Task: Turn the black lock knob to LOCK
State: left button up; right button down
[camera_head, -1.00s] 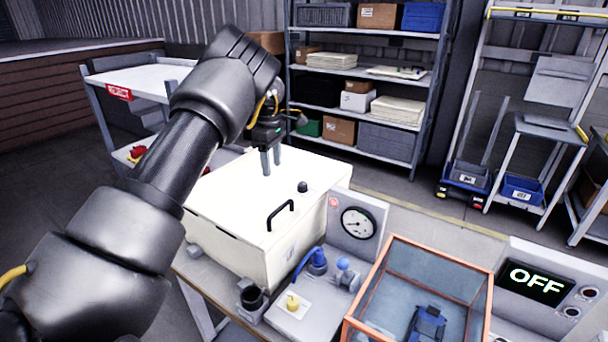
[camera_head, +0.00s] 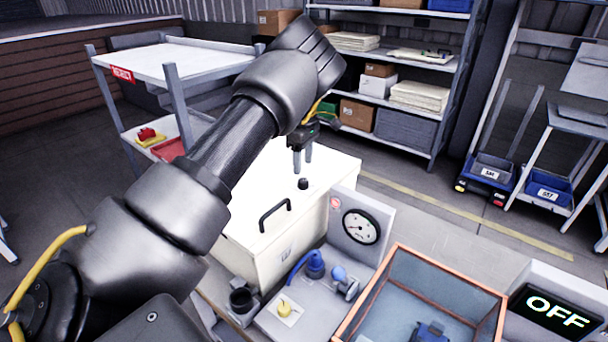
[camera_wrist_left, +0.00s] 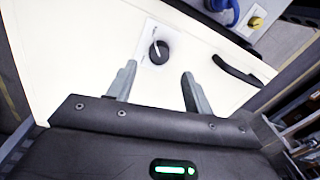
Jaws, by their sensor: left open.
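The black lock knob (camera_head: 303,184) stands on the lid of the white box (camera_head: 278,254), behind the black bar handle (camera_head: 275,214). In the left wrist view the round knob (camera_wrist_left: 158,52) sits on a light plate and carries a pale pointer line. Any LOCK lettering is too small to read. My left gripper (camera_head: 302,165) is open and points down close above the knob. In the left wrist view the two grey fingers of this gripper (camera_wrist_left: 159,72) are spread, with the knob between and beyond their tips. It holds nothing. My right gripper is not in view.
A pressure gauge (camera_head: 361,227), blue valve parts (camera_head: 314,264) and a yellow knob (camera_head: 284,308) are right of and in front of the box. An orange-edged open bin (camera_head: 395,262) and an OFF display (camera_head: 556,311) stand further right. A REJECT cart (camera_head: 170,62) is behind left.

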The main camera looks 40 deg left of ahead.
aim_at(304, 180)
pick_arm(q)
notch_tip(304, 180, down, 4)
jog(key=shift+d+f+p, duration=0.1)
jog(key=shift+d+p, duration=0.05)
jog(key=shift+p, duration=0.4)
jog(key=shift+f, duration=0.75)
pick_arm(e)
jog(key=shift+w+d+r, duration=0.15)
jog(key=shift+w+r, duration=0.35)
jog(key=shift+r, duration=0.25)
pick_arm(q)
jog(key=shift+c, duration=0.3)
jog(key=c, duration=0.9)
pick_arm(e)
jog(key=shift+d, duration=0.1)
